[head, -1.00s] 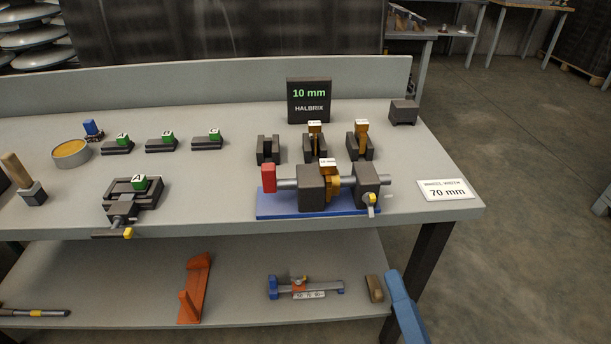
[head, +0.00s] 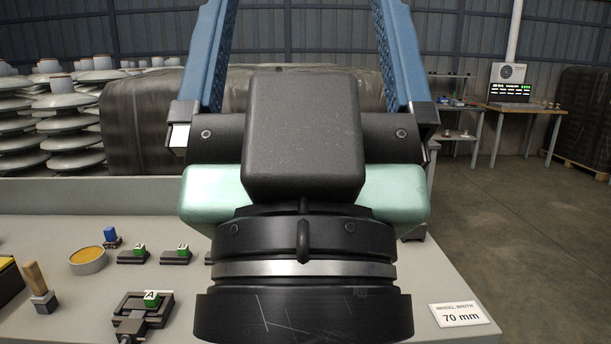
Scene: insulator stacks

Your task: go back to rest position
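My gripper (head: 304,20) is raised in front of the camera and fills the middle of the head view, pointing up. Its two blue fingers stand wide apart, with only background visible between them. The very ends of the fingers reach the top edge of the picture. My gripper is above the workbench (head: 130,203) and hides its middle, including the spot where the display sign and the blue-based fixture stood in the earlier frame.
Left on the bench are a vise with block A (head: 152,299), small green-topped blocks (head: 139,251), a round yellow dish (head: 87,261) and a wooden-handled tool (head: 36,283). A "70 mm" card (head: 460,314) lies at the right corner. Floor to the right is clear.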

